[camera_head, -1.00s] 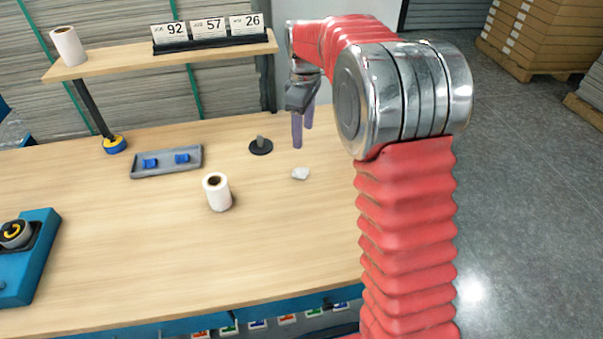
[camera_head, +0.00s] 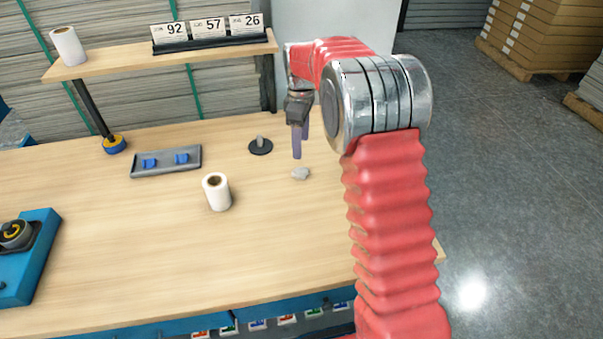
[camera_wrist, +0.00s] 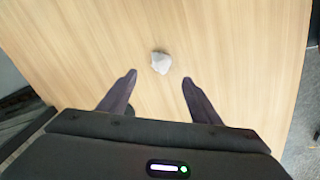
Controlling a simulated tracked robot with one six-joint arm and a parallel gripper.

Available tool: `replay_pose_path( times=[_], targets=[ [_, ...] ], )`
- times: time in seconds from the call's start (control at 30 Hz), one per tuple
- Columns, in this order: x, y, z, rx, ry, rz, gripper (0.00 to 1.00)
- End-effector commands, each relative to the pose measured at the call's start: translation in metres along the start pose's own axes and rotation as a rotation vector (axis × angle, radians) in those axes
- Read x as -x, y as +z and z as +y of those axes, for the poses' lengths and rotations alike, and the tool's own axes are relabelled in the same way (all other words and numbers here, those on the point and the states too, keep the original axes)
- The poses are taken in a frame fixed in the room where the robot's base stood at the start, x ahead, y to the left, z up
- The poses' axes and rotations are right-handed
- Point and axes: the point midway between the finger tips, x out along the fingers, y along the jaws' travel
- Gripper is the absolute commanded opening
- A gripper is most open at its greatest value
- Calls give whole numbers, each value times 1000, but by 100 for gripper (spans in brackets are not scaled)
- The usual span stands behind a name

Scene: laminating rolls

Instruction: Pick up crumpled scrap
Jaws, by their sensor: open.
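The crumpled scrap (camera_head: 300,173) is a small whitish-grey lump lying on the wooden tabletop. In the wrist view the scrap (camera_wrist: 161,62) lies a little beyond the fingertips, roughly centred between them. My gripper (camera_head: 300,148) points down above the table, close to the scrap in the head view. In the wrist view my gripper (camera_wrist: 160,76) has its two dark purple fingers spread wide with nothing between them. It is not touching the scrap.
A white roll (camera_head: 217,192) stands on the table left of the scrap. A black disc with a short post (camera_head: 260,146) sits behind it. A grey tray (camera_head: 166,161) holds blue pieces. A blue device (camera_head: 27,258) is at the left. The table front is clear.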

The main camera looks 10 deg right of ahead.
Motion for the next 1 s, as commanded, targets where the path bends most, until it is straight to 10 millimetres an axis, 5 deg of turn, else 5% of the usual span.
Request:
replay_pose_path(
  times=[0.33,0.8,1.0],
  targets=[
    [-51,0,0,0,-1,-1,58],
    [-60,-1,-1,1,0,0,58],
    [-79,0,-2,1,-1,-1,58]
  ],
)
